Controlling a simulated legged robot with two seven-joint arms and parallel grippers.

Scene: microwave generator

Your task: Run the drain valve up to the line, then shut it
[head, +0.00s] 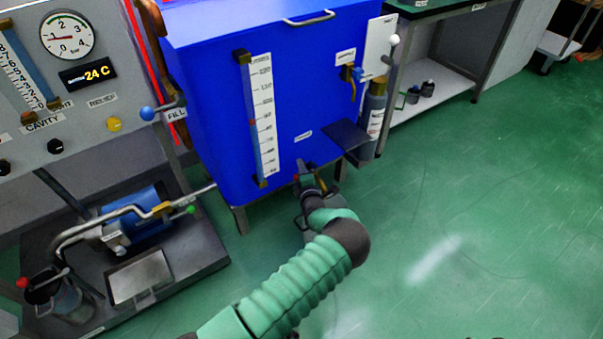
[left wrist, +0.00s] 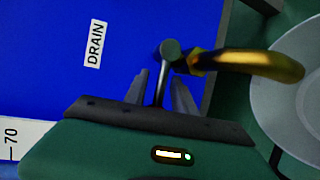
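The blue tank (head: 220,100) stands ahead, with a white level scale (head: 263,115) and sight tube on its front. A small red mark (head: 252,122) sits beside the scale; I cannot tell the liquid level. The left wrist view shows the DRAIN label (left wrist: 95,45). My left gripper (left wrist: 160,85) is at the valve, fingers apart on either side of the stem, with a visible gap. In the head view the left gripper (head: 305,180) partly hides the valve. My right gripper is out of view.
A grey round vessel (left wrist: 295,85) lies beyond the handle. A dark shelf (head: 345,134) juts from the tank's front. The gauge panel (head: 60,90) and pump base (head: 190,265) stand left, a bench (head: 450,85) behind right. Green floor at right is open.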

